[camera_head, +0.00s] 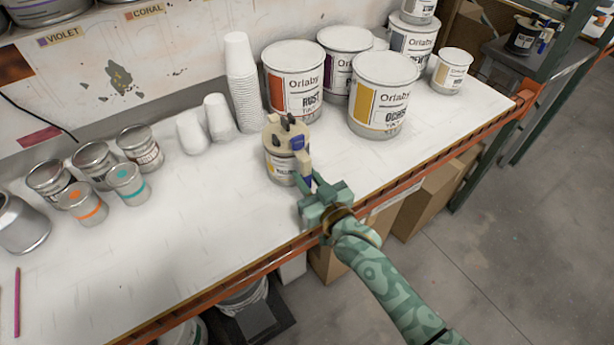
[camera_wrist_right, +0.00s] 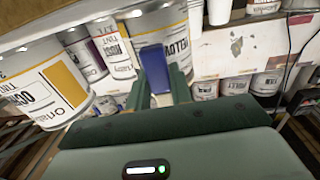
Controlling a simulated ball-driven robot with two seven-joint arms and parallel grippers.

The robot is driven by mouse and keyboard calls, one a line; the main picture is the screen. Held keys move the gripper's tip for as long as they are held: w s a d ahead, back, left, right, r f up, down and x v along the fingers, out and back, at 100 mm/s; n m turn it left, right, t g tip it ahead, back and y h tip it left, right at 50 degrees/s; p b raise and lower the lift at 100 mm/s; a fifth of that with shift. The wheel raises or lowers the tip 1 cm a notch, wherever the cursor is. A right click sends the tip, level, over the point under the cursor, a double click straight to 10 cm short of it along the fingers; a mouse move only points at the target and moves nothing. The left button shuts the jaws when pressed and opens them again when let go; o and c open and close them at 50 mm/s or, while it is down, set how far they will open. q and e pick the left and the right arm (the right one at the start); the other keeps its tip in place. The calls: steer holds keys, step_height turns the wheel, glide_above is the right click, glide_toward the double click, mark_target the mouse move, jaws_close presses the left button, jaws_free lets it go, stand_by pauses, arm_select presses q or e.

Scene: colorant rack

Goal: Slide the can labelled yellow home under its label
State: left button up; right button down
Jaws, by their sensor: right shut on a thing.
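The yellow can (camera_head: 281,172) is a small pale can with a beige top, on or just above the white bench, left of the big ochre tin. Its label shows sideways in the right wrist view (camera_wrist_right: 176,45). My right gripper (camera_head: 299,160) is shut on the can from its front right side; a blue finger pad shows against it. I cannot tell whether the can's base touches the bench. On the back panel, a violet label (camera_head: 57,37) and a coral label (camera_head: 143,13) show; no yellow label can be read. My left gripper is not in view.
Big rust (camera_head: 292,85) and ochre (camera_head: 383,95) tins stand behind and right of the can. A tall stack of white cups (camera_head: 241,80) stands behind it at left. Several small tins (camera_head: 92,165) stand further left.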

mark_target(308, 168)
steer(key=shift+w+r, duration=0.1)
steer(key=shift+r, duration=0.4)
steer(key=shift+a+r, duration=0.1)
steer(key=shift+r, duration=0.05)
steer(key=shift+r+p, duration=1.45)
steer(key=shift+p, duration=0.25)
